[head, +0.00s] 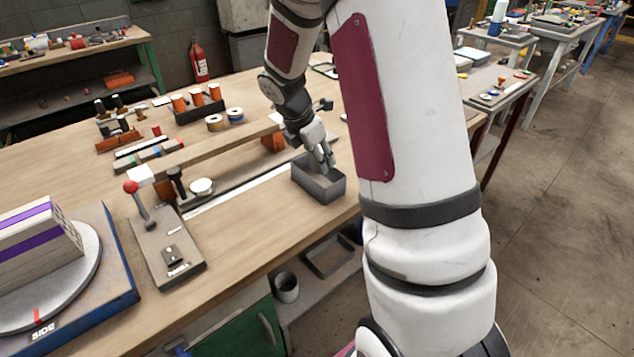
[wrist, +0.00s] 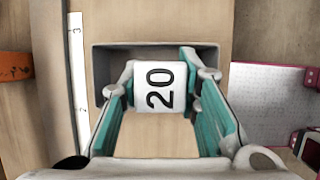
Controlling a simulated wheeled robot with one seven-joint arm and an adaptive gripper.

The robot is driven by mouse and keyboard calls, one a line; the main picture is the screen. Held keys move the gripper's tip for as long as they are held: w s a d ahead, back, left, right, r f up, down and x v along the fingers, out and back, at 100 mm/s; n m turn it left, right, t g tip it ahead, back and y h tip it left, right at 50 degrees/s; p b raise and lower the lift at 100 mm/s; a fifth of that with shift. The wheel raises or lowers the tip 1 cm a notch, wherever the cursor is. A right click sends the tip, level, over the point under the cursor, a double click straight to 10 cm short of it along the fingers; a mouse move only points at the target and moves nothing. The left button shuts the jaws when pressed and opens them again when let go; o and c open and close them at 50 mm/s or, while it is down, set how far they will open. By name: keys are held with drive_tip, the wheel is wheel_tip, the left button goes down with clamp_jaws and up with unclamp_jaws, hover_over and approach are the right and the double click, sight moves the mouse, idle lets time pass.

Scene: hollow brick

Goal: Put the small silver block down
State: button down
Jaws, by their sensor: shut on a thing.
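The small silver block (wrist: 160,87) shows in the wrist view as a pale face with a black "20", held between my teal-padded fingers. My gripper (wrist: 162,82) is shut on it. In the head view my gripper (head: 325,164) points down into the opening of a grey open-topped box (head: 322,190) on the wooden bench. The block cannot be made out there. In the wrist view the grey box (wrist: 101,68) shows behind and around the block. I cannot tell whether the block touches the box's floor.
A white scale strip (head: 235,192) lies left of the box. A lever plate with a red knob (head: 130,187) and a turntable with a striped block (head: 40,240) stand further left. Orange cylinders (head: 197,97) stand behind. The bench's front edge is close to the box.

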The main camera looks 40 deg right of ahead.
drive_tip(key=shift+f+b, duration=0.45)
drive_tip(key=shift+f, duration=2.2)
drive_tip(key=shift+f, duration=0.1)
drive_tip(key=c, duration=1.2)
unclamp_jaws()
drive_tip(key=p+v, duration=0.2)
drive_tip(key=v, duration=1)
drive_tip(key=s+a+r+m+t+y, duration=0.1)
drive_tip(key=s+a+r+m, duration=0.3)
drive_tip(key=s+r+m, duration=0.15)
drive_tip(key=s+a+r+m+y, duration=0.1)
drive_tip(key=s+a+r+m, duration=0.35)
drive_tip(key=s, duration=0.25)
drive_tip(key=s+a+m+y, duration=0.1)
drive_tip(key=s+a+m, duration=0.3)
drive_tip(key=s, duration=0.4)
drive_tip(key=s+a+r+m+t+y, duration=0.1)
drive_tip(key=s+a+m, duration=0.3)
drive_tip(key=s, duration=0.4)
drive_tip(key=shift+a+r+m+y, duration=0.2)
drive_tip(key=shift+a+m+y, duration=0.05)
drive_tip(key=shift+m+y, duration=0.05)
